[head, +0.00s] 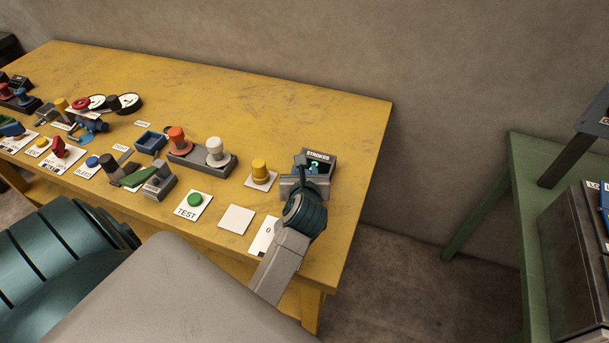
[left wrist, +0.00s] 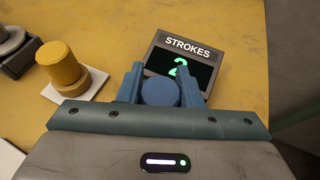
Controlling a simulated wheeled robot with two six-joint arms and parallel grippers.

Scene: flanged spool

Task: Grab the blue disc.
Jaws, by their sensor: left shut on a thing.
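The blue disc (left wrist: 160,92) shows in the left wrist view as a round blue top. It sits between the two blue fingers of my left gripper (left wrist: 159,88), which is shut on it. In the head view my left gripper (head: 303,182) is over the right end of the yellow table, just in front of the STROKES display. The disc is hidden there behind my gripper and wrist. What lies under the disc is hidden in both views. My right gripper is not in view.
The STROKES display (head: 316,163) stands right behind the gripper and reads 2. A yellow knob (head: 260,171) on a white card is to its left. A green TEST button (head: 195,199) and several controls fill the yellow table (head: 300,110) further left. Its back strip is clear.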

